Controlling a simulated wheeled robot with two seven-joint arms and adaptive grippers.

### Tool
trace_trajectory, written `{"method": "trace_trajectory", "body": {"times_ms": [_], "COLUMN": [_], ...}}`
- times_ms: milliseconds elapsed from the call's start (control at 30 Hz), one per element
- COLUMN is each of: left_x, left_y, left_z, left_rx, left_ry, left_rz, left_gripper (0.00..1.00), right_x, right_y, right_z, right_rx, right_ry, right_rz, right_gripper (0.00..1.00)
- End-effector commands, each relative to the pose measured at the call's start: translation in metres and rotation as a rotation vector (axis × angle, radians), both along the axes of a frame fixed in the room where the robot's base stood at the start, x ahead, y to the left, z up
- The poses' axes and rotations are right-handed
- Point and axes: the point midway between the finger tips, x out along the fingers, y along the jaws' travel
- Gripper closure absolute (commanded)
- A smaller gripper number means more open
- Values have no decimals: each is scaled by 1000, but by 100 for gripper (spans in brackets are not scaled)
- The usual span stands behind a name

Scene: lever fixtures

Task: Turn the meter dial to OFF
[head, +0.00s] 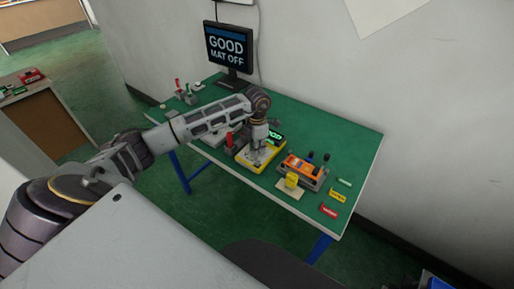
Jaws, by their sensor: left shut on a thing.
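The yellow multimeter (243,157) lies on the green mat of the workbench, with a lit green display (276,136) at its far right end. My left gripper (257,155) points down over the middle of the meter, where the dial sits. It is shut on the dial, which its fingers hide. The dial's pointer and markings cannot be read. My right gripper is not in view.
A monitor (229,45) at the back reads "GOOD MAT OFF". A red-handled tool stands close left of the meter.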

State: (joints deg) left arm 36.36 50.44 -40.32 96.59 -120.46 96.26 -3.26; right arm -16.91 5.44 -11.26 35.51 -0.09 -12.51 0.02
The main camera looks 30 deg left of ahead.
Motion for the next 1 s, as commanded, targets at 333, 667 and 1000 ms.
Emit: {"method": "trace_trajectory", "body": {"times_ms": [333, 667, 1000], "left_x": [1, 1, 1], "left_y": [1, 2, 4], "left_z": [0, 0, 0], "left_rx": [-1, 0, 0], "left_ry": [-1, -2, -1], "left_rz": [134, 363, 607], "left_gripper": [100, 100, 100], "right_x": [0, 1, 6], "right_y": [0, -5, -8], "right_z": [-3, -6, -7], "right_rx": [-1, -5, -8], "right_ry": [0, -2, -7], "right_rz": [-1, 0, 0], "right_gripper": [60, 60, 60]}}
